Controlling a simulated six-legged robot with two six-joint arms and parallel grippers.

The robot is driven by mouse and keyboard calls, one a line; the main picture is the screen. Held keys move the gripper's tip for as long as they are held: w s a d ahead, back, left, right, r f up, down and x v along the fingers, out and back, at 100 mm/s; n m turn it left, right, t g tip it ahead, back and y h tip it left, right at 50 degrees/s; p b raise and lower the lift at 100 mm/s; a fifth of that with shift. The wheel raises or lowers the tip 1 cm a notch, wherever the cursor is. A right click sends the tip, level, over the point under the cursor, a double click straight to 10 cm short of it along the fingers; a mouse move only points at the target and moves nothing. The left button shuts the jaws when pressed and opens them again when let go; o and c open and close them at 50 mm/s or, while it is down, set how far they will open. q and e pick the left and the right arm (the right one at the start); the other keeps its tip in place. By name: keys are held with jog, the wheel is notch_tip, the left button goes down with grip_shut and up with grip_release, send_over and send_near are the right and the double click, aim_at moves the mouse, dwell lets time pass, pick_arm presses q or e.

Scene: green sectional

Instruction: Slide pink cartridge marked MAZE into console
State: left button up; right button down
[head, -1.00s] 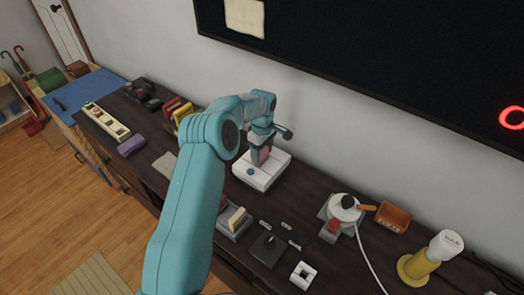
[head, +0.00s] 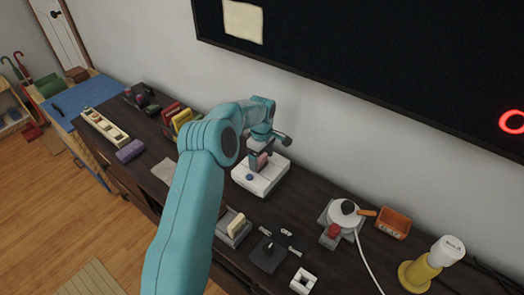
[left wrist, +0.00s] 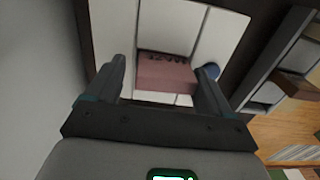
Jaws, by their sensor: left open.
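The white console (head: 265,182) stands on the dark cabinet top and has a round blue button. The pink cartridge (head: 262,159) stands at the console's slot. In the left wrist view the cartridge (left wrist: 165,76) shows dark lettering, hard to read, against the white console (left wrist: 220,40). How deep it sits is hard to tell. My left gripper (left wrist: 160,80) is open, with one finger on each side of the cartridge. A gap shows at the left finger; the right finger is very close to the cartridge. My right gripper is not in view.
Yellow and red cartridges (head: 180,119) stand in a row left of the console. A grey tray (head: 232,237) and a dark block (head: 268,255) are in front of it. A white pot-like device (head: 343,212) stands to the right. The wall and black screen rise behind.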

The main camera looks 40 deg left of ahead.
pick_arm(q)
notch_tip(320, 180, up, 16)
jog(key=shift+r, duration=0.15)
dwell(0.4)
